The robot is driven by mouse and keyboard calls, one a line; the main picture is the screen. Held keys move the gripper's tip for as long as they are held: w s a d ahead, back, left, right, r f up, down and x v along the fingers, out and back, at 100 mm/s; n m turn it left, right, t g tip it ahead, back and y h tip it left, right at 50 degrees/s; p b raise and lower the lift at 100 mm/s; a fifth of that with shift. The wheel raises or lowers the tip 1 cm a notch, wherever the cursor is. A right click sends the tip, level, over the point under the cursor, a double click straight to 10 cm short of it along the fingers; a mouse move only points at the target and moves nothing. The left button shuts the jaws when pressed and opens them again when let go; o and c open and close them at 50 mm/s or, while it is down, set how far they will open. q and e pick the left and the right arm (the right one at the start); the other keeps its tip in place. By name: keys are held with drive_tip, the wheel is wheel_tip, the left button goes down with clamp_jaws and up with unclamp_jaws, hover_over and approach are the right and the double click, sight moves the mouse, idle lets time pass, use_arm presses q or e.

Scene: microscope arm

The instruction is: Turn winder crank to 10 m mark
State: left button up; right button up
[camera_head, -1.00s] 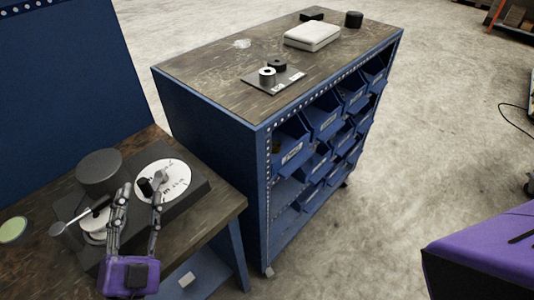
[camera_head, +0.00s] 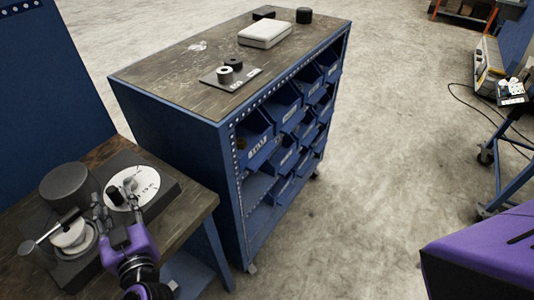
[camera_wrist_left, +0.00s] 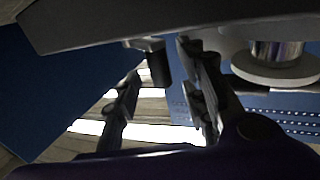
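The winder has a dark base (camera_head: 165,183) and a white round dial with printed marks (camera_head: 148,182). Its crank has a short grey arm (camera_head: 130,186) and a black knob (camera_head: 113,196) at the dial's left side. The marks are too small to read. My left gripper (camera_head: 113,207) is at the dial's near edge, fingers spread. In the left wrist view, the black knob (camera_wrist_left: 154,62) hangs near the tips of the open fingers (camera_wrist_left: 160,85), closer to the right finger. I cannot tell whether they touch it. My right gripper is not in view.
Left of the dial stand a dark cylinder (camera_head: 68,185) and a white spool (camera_head: 70,234) with a handled lever (camera_head: 45,236). A blue cabinet with bins (camera_head: 180,150) stands right of the bench (camera_head: 195,205). Open floor lies beyond.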

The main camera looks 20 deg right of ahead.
sight(116, 199)
use_arm(q)
drive_tip(key=shift+w+a, duration=0.15)
drive_tip(key=shift+w, duration=0.7)
drive_tip(key=shift+w+a, duration=0.15)
drive_tip(key=shift+w, duration=0.65)
drive_tip(key=shift+c, duration=0.4)
clamp_jaws()
